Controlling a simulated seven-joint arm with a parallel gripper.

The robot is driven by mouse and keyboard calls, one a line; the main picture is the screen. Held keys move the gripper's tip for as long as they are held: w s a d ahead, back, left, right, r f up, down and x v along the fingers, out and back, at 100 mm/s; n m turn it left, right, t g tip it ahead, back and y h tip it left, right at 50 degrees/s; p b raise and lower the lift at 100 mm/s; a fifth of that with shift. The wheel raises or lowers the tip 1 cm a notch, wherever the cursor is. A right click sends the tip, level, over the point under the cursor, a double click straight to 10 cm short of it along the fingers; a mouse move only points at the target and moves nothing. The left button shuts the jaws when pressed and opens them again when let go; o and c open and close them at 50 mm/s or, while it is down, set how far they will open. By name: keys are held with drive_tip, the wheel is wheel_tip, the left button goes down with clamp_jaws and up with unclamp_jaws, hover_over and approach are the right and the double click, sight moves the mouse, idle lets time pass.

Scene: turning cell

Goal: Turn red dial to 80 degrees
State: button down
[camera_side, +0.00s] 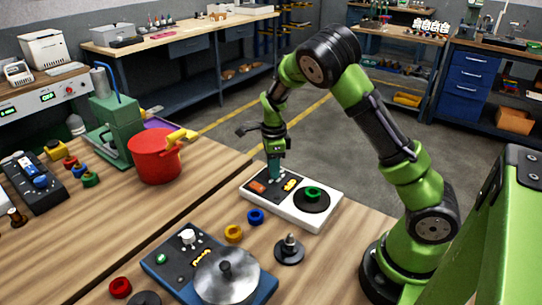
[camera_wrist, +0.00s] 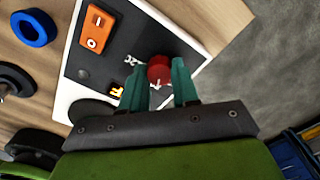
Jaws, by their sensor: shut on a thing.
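The red dial (camera_wrist: 159,70) sits on the dark face of a white-edged panel (camera_wrist: 98,48) in the wrist view. A pale mark shows on the dial's near side. My gripper (camera_wrist: 160,88) is shut on the red dial, with one green finger on either side of it. In the side view my gripper (camera_side: 275,174) reaches down to the back edge of the white panel (camera_side: 318,220), and the dial is hidden there. Pale scale marks are printed beside the dial, mostly covered by my fingers, so the angle cannot be read.
The panel also carries an orange block (camera_side: 257,187), a yellow display (camera_side: 290,184) and a round black plate with a green ring (camera_side: 313,193). Blue (camera_side: 256,216) and yellow (camera_side: 233,233) rings lie in front. A blue-based unit (camera_side: 172,268) stands nearer, and a red pot (camera_side: 155,158) stands left.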

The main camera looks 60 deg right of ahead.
drive_tip(key=shift+r, duration=0.1)
drive_tip(key=c, duration=0.8)
unclamp_jaws()
drive_tip(key=shift+c, duration=0.2)
wheel_tip(320, 180, up, 17)
